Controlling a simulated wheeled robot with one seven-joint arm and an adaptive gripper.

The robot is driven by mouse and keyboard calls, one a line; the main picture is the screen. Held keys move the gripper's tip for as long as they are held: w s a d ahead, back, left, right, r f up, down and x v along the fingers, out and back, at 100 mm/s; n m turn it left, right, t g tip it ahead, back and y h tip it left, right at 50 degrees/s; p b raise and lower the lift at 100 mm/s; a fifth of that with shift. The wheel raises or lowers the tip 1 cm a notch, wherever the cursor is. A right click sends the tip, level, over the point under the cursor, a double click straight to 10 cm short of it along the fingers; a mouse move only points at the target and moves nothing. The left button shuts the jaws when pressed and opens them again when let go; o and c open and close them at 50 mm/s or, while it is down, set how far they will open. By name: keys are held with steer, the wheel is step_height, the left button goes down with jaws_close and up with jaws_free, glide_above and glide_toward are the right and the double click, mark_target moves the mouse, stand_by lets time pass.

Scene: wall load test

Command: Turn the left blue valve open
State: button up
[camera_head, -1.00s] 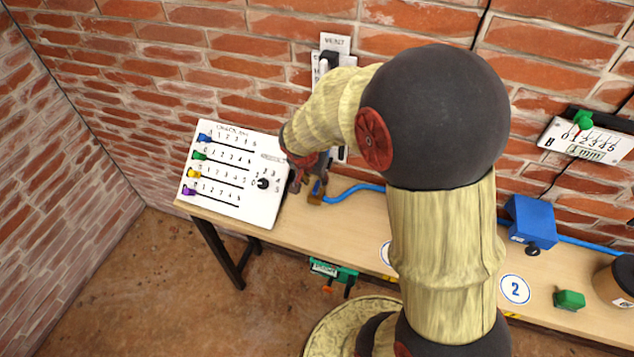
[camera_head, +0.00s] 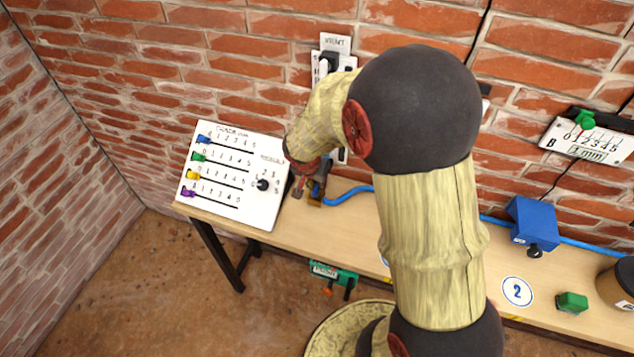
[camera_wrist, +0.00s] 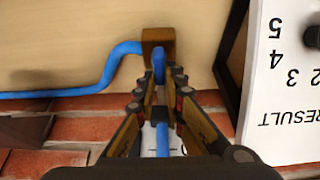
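The left blue valve has a brass body (camera_head: 316,196) and stands on the bench at the right edge of the white panel. In the wrist view its brass body (camera_wrist: 158,38) is at the top middle, with the blue handle (camera_wrist: 158,66) below it. My gripper (camera_wrist: 161,74) has its two fingertips on either side of the blue handle, close to it. I cannot tell whether they press on it. In the head view my gripper (camera_head: 307,184) is at the valve, and my wrist partly hides both.
A blue hose (camera_head: 350,191) runs right from the valve, behind my arm. The white panel (camera_head: 232,176) with coloured sliders stands close on the left. A blue box (camera_head: 531,222) and a green block (camera_head: 571,302) are on the bench at right. The brick wall is close behind.

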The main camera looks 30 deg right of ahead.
jaws_close()
